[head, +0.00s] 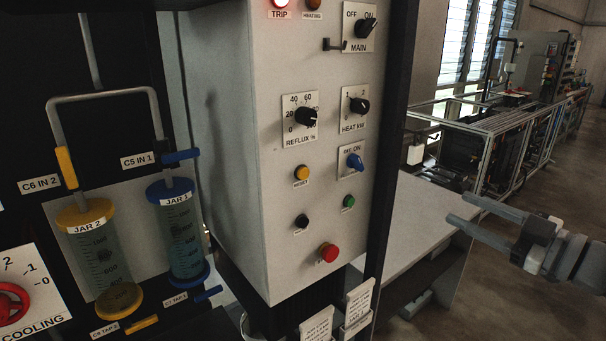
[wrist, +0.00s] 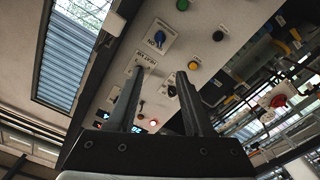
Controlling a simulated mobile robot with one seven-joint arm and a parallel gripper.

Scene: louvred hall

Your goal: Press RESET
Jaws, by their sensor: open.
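The RESET button (head: 301,173) is a round yellow-orange push button on the light grey control panel (head: 275,130), below the REFLUX % dial. A small, blurred label sits under it. In the wrist view the yellow button (wrist: 193,65) shows just right of the fingers, beyond their tips. My gripper (head: 456,208) is at the right in the head view, well apart from the panel, with its fingers pointing left. In the wrist view my gripper (wrist: 160,73) is open and empty, with the panel behind its fingers. The red TRIP lamp (head: 281,2) is lit.
Near the button are the REFLUX dial (head: 306,117), a blue switch (head: 354,161), a black button (head: 302,221), a green button (head: 348,201) and a red button (head: 328,252). Glass jars (head: 180,230) stand left. A pale bench (head: 420,225) lies right, below my gripper.

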